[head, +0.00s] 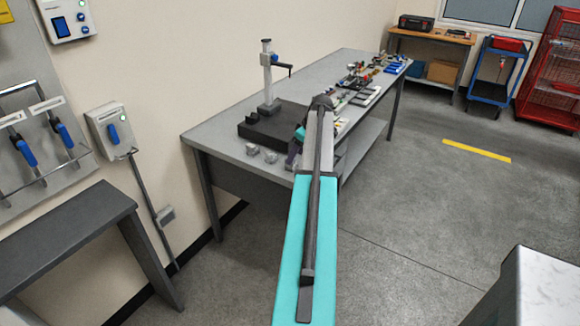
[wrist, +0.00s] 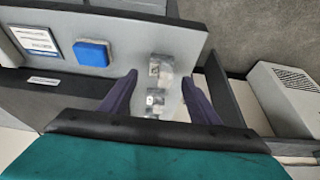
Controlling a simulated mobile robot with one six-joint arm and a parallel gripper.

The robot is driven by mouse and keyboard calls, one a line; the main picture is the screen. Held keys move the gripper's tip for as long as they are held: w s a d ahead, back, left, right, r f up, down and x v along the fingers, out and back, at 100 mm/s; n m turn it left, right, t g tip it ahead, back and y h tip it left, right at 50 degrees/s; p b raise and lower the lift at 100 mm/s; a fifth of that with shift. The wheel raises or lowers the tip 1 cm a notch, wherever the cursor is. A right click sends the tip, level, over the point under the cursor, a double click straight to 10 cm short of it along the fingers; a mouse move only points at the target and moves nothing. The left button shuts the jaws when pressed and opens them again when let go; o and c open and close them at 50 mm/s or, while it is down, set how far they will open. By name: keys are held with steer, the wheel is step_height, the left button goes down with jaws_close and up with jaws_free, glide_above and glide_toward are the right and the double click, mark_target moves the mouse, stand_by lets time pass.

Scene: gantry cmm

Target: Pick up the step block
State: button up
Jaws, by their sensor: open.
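Several small silvery metal blocks (head: 252,149) stand near the front left end of the long grey table (head: 225,137). I cannot tell for certain which is the step block. In the wrist view my gripper (wrist: 160,76) has its two purple fingers spread apart, with nothing clasped. One silvery block with a stepped, uneven outline (wrist: 161,69) shows between the fingertips. A second silvery block (wrist: 155,100) shows between the fingers, lower in that picture. In the head view my arm hides most of the gripper beside the blocks.
A black base plate with a height stand (head: 268,107) is behind the blocks. Many small parts (head: 362,78) crowd the table's far half. The wrist view shows a blue square piece (wrist: 92,53) and a white card (wrist: 37,41). Open floor (head: 430,190) lies right of the table.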

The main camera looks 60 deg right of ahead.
steer(key=shift+p+x, duration=0.6)
steer(key=shift+x, duration=0.25)
steer(key=shift+p+x, duration=0.55)
steer(key=shift+x, duration=1.25)
steer(key=shift+w, duration=0.1)
steer(key=shift+r, duration=0.1)
steer(key=c, duration=1.3)
